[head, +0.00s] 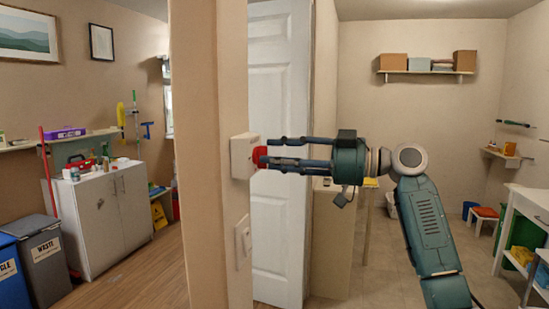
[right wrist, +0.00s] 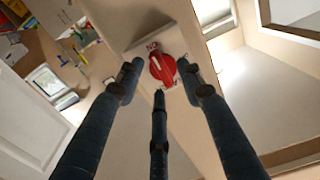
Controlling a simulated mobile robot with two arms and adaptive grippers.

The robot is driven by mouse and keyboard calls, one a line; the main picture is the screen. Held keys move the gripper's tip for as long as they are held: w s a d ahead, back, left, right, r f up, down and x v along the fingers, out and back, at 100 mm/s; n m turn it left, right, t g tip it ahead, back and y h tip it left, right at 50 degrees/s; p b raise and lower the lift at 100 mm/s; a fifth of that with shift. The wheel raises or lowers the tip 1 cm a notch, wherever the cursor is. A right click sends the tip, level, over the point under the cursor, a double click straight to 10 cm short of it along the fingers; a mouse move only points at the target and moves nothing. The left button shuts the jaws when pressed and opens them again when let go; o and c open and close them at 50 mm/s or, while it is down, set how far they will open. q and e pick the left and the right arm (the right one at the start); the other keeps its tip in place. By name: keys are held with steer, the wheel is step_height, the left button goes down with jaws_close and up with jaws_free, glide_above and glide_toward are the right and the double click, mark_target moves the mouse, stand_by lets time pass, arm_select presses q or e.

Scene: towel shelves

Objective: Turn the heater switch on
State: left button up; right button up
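The heater switch is a white box (head: 241,155) on the narrow wall end, with a red rotary knob (head: 259,157). In the right wrist view the red knob (right wrist: 163,68) shows a pale pointer line and stands on its white plate (right wrist: 176,46), with lettering partly legible around it. My right gripper (head: 264,153) comes from the right, its fingers level with the knob. In the right wrist view its fingers (right wrist: 160,75) are spread around the knob, with a visible gap on either side. Whether any finger touches it, I cannot tell. My left gripper is not in view.
A second white wall plate (head: 243,238) sits lower on the same wall end. A white panelled door (head: 280,150) stands just behind the switch. On the left are a grey cabinet (head: 103,215) and bins (head: 42,255). Open floor lies on both sides of the wall.

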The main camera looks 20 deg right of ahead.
steer(key=v, duration=1.1)
